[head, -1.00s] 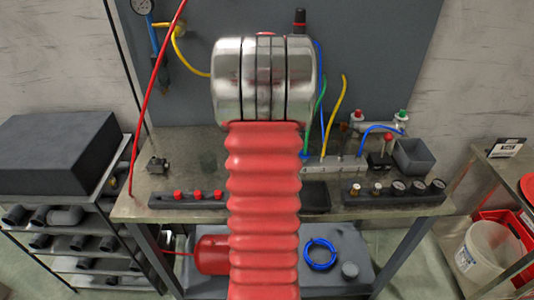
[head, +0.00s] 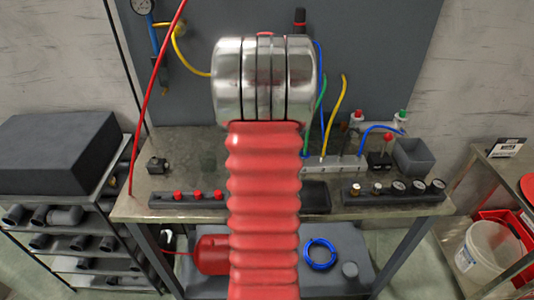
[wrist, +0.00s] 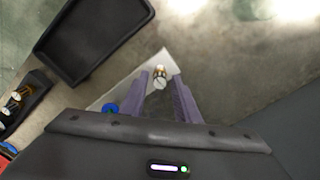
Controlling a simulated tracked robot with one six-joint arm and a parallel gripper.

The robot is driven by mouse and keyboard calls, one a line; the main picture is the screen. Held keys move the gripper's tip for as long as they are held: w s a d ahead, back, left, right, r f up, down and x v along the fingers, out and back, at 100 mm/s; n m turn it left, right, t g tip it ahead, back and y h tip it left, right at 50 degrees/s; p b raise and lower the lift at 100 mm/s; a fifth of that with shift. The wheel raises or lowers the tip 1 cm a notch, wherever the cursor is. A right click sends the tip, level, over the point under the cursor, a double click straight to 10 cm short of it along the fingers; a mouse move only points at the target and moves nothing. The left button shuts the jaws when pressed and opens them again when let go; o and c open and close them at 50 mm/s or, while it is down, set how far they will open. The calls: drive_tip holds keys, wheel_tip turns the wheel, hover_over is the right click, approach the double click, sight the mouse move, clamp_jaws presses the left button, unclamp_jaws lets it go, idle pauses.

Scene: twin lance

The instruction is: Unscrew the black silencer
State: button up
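A black upright cylinder with a red band (head: 300,18) shows above my arm in the head view; I cannot tell whether it is the black silencer. In the wrist view my gripper (wrist: 160,80) has its two purple fingers apart. A small brass and pale fitting (wrist: 160,78) shows between or just beyond the fingertips. I cannot tell whether the fingers touch it. No clearly black silencer shows in the wrist view. My gripper's fingers are hidden behind my arm in the head view.
A pale manifold (head: 345,163) with coloured hoses stands on the bench. A grey bin (head: 412,156) is to its right. Gauges and fittings sit on a dark rail (head: 393,195) at the front. A black tray (wrist: 92,38) lies upper left in the wrist view.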

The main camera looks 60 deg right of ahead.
drive_tip(key=m, duration=0.4)
drive_tip(key=shift+m, duration=0.3)
drive_tip(key=shift+c, duration=0.4)
clamp_jaws()
